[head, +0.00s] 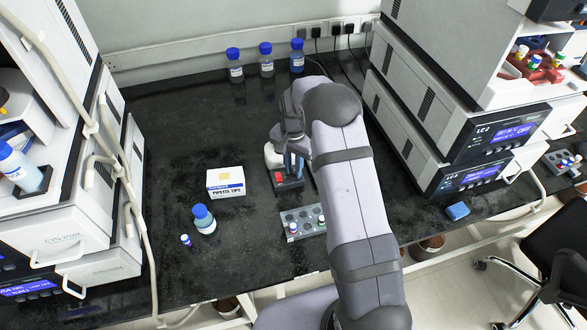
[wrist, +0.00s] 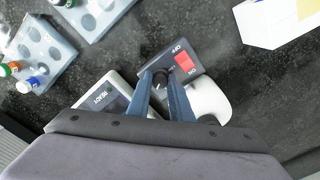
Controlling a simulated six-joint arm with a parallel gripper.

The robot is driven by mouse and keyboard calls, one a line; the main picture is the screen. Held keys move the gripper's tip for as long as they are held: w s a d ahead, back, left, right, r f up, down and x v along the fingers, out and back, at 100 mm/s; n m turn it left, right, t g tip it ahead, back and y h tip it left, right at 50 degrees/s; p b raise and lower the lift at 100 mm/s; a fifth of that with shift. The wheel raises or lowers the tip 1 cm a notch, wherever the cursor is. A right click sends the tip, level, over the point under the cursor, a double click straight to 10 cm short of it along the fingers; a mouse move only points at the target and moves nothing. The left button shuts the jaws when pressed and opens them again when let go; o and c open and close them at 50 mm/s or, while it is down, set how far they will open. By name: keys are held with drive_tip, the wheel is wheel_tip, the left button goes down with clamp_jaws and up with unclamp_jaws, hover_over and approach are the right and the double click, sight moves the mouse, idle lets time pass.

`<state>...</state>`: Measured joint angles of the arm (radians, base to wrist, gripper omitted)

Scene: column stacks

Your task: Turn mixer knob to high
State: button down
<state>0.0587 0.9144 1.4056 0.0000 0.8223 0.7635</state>
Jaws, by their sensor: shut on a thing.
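The mixer stands on the dark bench in the head view, under my gripper, with a dark front panel (head: 290,185) and a pale body. In the wrist view its panel (wrist: 203,62) carries a red switch (wrist: 185,62) marked OFF and ON, and a small dark knob (wrist: 160,80). My gripper (wrist: 160,77) has its two blue fingers on either side of this knob, shut on it. In the head view my gripper (head: 292,166) reaches down over the mixer, and my arm covers part of it. The knob's setting cannot be read.
A white-grey device with a display (wrist: 103,97) sits close left of the mixer in the wrist view. A tube rack (head: 302,221), a pipette tips box (head: 226,182) and a blue-capped bottle (head: 203,219) stand nearby. Tall instrument stacks flank the bench; its left middle is clear.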

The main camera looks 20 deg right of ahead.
sight(293, 171)
drive_tip(key=m, duration=0.5)
drive_tip(key=shift+b, duration=0.3)
idle(0.4)
drive_tip(key=c, duration=1.9)
unclamp_jaws()
drive_tip(key=shift+o, duration=0.2)
drive_tip(key=shift+r+b, duration=0.95)
drive_tip(key=shift+r, duration=2.8)
